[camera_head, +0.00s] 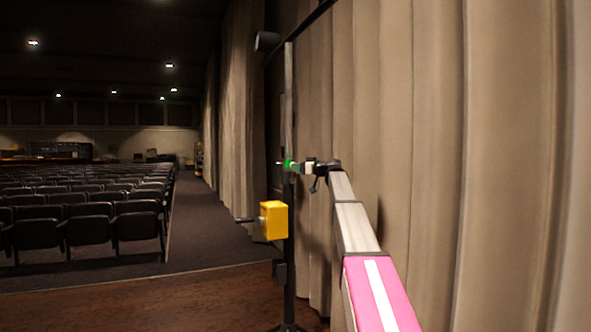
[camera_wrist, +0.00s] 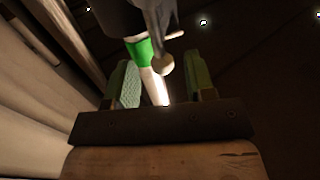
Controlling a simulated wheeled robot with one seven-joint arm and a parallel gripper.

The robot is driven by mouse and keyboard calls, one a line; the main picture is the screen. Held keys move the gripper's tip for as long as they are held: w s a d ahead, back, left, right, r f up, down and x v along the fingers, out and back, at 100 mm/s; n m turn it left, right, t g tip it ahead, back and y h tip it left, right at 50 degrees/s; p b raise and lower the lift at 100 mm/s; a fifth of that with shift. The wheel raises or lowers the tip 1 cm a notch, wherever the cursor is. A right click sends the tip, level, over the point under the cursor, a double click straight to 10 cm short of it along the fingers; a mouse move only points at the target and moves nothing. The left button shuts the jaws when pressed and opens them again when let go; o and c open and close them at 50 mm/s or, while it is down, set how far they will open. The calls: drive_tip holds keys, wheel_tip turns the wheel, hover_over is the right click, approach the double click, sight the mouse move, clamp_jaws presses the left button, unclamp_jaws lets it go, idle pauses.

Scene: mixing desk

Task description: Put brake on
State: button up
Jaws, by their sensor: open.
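A dark upright stand (camera_head: 288,240) rises in front of the curtain in the head view. A bright green band (camera_head: 289,165) sits on it at my gripper's height. My gripper (camera_head: 307,168) reaches in from the right, close to that band, and is small in this view. In the wrist view, my gripper (camera_wrist: 163,82) is open, with green pads on both fingers. I cannot tell whether the fingers touch the knob.
A yellow box (camera_head: 273,220) with a dark handle to its left is fixed to the stand below my gripper. Beige curtains (camera_head: 420,110) hang close on the right. Rows of dark seats (camera_head: 90,222) fill the left. The brown floor (camera_head: 130,300) in front is clear.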

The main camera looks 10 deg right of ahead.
drive_tip(key=shift+x, duration=0.9)
clamp_jaws()
drive_tip(key=shift+a, duration=0.1)
drive_tip(key=s+a+f+n+g+h, duration=0.1)
drive_tip(key=a+f+n+h, duration=0.3)
drive_tip(key=n+h, duration=0.5)
drive_tip(key=shift+s+a+f+n+h, duration=0.25)
drive_tip(key=shift+s+a+n, duration=0.3)
drive_tip(key=shift+a, duration=0.75)
drive_tip(key=shift+w, duration=0.1)
